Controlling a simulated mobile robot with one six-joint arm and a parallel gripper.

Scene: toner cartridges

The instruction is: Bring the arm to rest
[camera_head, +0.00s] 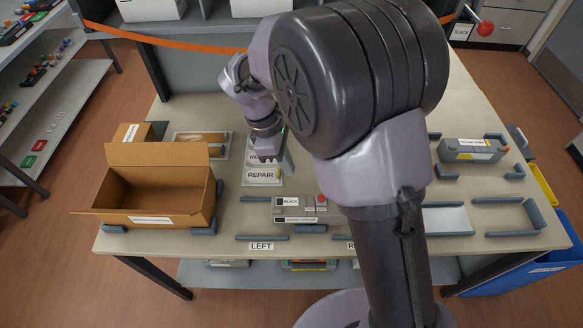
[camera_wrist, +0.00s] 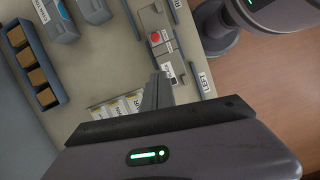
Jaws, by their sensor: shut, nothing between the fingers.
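My gripper (camera_head: 276,160) hangs over the table (camera_head: 240,220) near the white REPAIR card (camera_head: 262,176), between the open cardboard box and my large arm joint. In the wrist view my gripper (camera_wrist: 157,92) has its fingers together with nothing between them. My arm is raised and bent, and its dark upper joint hides much of the middle and back of the table.
An open cardboard box (camera_head: 150,190) stands at the left. A device with a red button (camera_head: 298,208) sits at the front middle. A grey cartridge (camera_head: 472,149) lies at the right. Low grey holders line the table. A blue bin (camera_head: 530,272) stands beyond the right edge.

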